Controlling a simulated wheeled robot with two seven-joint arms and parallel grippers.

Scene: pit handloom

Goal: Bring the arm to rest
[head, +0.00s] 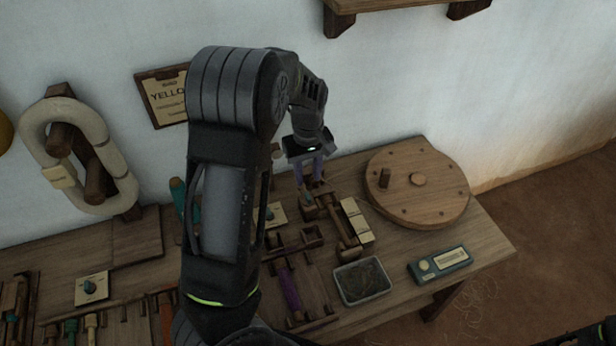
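My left arm rises through the middle of the head view and bends down toward the back of the workbench (490,240). My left gripper (309,178) points down over small wooden fittings near the wall. Its two purplish fingers stand apart with a gap between them, and I see nothing clearly held. A wooden block with a spool-like part (310,203) lies just below the fingertips; whether they touch it I cannot tell. My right gripper is not in view; only a dark piece of my own body shows at the bottom right corner.
A round wooden disc (430,205) with a peg lies right of the gripper. A grey tray (341,296), a teal box (440,265) and a purple spool (290,290) are nearer. A cream yarn hank (35,130) hangs left. A wall shelf (395,4) is above.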

